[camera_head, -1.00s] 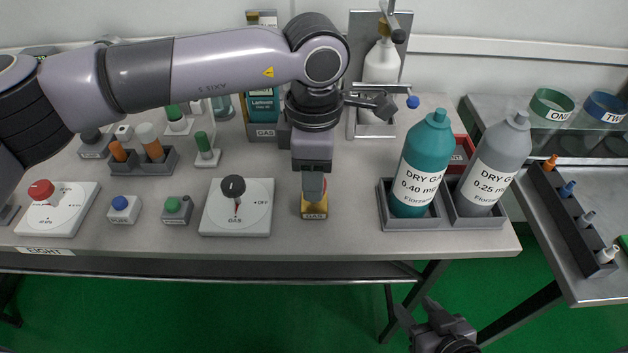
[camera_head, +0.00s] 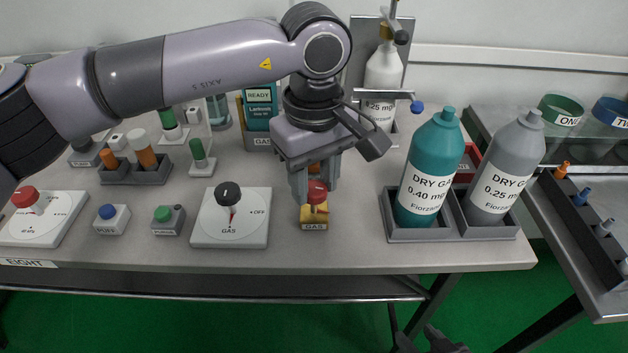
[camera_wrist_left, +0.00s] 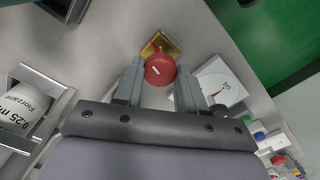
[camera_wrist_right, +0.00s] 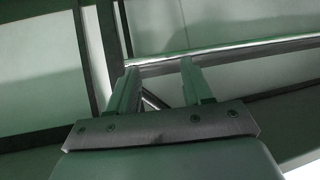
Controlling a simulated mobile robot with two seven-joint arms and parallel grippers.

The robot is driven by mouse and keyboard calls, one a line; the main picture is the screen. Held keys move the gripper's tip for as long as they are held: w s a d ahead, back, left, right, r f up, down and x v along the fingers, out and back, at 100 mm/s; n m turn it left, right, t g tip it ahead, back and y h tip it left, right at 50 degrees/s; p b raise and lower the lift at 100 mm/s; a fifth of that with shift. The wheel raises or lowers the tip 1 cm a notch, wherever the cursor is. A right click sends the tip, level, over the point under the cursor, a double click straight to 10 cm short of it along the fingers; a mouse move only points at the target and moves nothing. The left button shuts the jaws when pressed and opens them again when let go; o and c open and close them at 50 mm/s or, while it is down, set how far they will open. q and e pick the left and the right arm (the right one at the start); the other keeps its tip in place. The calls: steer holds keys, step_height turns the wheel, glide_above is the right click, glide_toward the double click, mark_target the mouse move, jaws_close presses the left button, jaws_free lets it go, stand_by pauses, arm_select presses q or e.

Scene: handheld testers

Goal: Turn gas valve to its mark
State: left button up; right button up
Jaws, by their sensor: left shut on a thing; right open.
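The gas valve is a red round knob (camera_head: 317,190) on a small yellow base (camera_head: 313,215) labelled GAS, near the table's front. My left gripper (camera_head: 315,187) points down at it, with a finger on each side. In the left wrist view the knob (camera_wrist_left: 159,69) sits between the fingertips of my left gripper (camera_wrist_left: 160,84), which is shut on it. A short white line shows on the knob's top; I cannot tell a mark on the base. My right gripper (camera_wrist_right: 155,82) is open and empty; only part of it shows at the head view's bottom edge.
A white GAS dial plate (camera_head: 256,231) with a black knob stands left of the valve. Teal (camera_head: 430,170) and grey (camera_head: 505,165) bottles stand in a tray at right. Coloured buttons and a red dial (camera_head: 24,197) are further left. Table between valve and bottles is clear.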

arm_select(q)
steer(key=m, duration=0.5)
steer(key=shift+m+b, duration=0.3)
steer(key=shift+m, duration=0.8)
arm_select(e)
steer(key=shift+w+a+r, duration=0.15)
steer(key=shift+w+a, duration=0.15)
arm_select(q)
steer(key=o, duration=0.9)
steer(key=shift+o, duration=0.8)
arm_select(e)
steer(key=shift+s, duration=0.2)
arm_select(q)
steer(key=shift+r, duration=0.1)
